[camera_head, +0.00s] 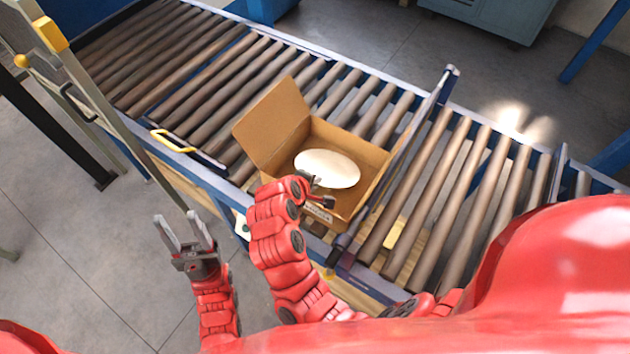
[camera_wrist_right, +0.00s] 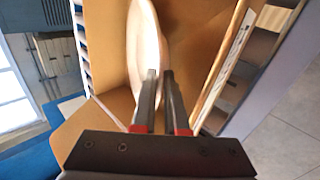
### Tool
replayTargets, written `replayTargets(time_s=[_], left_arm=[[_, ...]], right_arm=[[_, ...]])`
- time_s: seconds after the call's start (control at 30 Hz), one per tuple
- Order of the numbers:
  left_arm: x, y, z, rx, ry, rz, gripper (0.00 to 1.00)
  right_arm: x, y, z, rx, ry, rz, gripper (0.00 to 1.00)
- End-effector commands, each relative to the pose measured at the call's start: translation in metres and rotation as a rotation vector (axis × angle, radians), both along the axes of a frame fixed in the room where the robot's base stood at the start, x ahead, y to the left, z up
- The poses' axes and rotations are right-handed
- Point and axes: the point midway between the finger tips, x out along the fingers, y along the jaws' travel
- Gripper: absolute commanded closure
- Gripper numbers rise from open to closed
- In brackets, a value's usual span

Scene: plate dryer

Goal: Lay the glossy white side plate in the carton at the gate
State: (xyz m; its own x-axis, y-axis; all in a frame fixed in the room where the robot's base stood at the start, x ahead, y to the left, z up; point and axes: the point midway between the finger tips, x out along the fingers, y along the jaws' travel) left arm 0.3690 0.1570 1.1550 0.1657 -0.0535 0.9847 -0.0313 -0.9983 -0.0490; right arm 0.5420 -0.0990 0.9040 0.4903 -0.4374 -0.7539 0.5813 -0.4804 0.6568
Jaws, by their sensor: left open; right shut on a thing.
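The glossy white side plate (camera_head: 328,168) is over the open carton (camera_head: 365,160) in the head view, within the outline of its walls. My right gripper (camera_head: 318,190) is shut on the near edge of the plate. In the right wrist view the plate (camera_wrist_right: 146,60) stands edge-up between the fingers of my right gripper (camera_wrist_right: 158,85), with the carton's brown inside (camera_wrist_right: 190,40) around it. I cannot tell whether the plate touches the carton's bottom. My left gripper (camera_head: 185,232) is open and empty over the floor, left of the conveyor.
The carton stands on a roller conveyor (camera_head: 215,90) against a dark blue gate bar (camera_head: 400,150). One carton flap (camera_head: 270,125) stands up at the left. A yellow handle (camera_head: 172,141) is on the conveyor's near edge. More rollers (camera_head: 450,200) lie right of the gate.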

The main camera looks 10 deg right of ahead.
Motion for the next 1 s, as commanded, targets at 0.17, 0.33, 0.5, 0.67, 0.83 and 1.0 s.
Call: replayTargets(time_s=[0.17, 0.33, 0.5, 0.67, 0.83, 1.0], left_arm=[[0.0, 0.0, 0.002, 0.0, 0.0, 0.0, 0.5], [0.0, 0.0, 0.002, 0.0, 0.0, 0.0, 0.5], [0.0, 0.0, 0.001, 0.0, 0.0, 0.0, 0.5], [0.0, 0.0, 0.001, 0.0, 0.0, 0.0, 0.5], [0.0, 0.0, 0.0, 0.0, 0.0, 0.0, 0.5], [0.0, 0.0, -0.005, 0.0, 0.0, 0.0, 0.5]], right_arm=[[0.001, 0.0, -0.007, 0.002, -0.006, 0.001, 1.0], [0.001, 0.0, -0.007, 0.002, -0.006, 0.0, 1.0], [0.001, 0.0, -0.007, 0.002, -0.004, 0.001, 0.77], [0.001, 0.0, -0.007, 0.002, -0.004, 0.001, 0.77], [-0.001, 0.003, -0.003, 0.0, -0.005, 0.003, 0.77], [-0.013, 0.016, 0.015, 0.005, -0.01, 0.006, 0.77]])
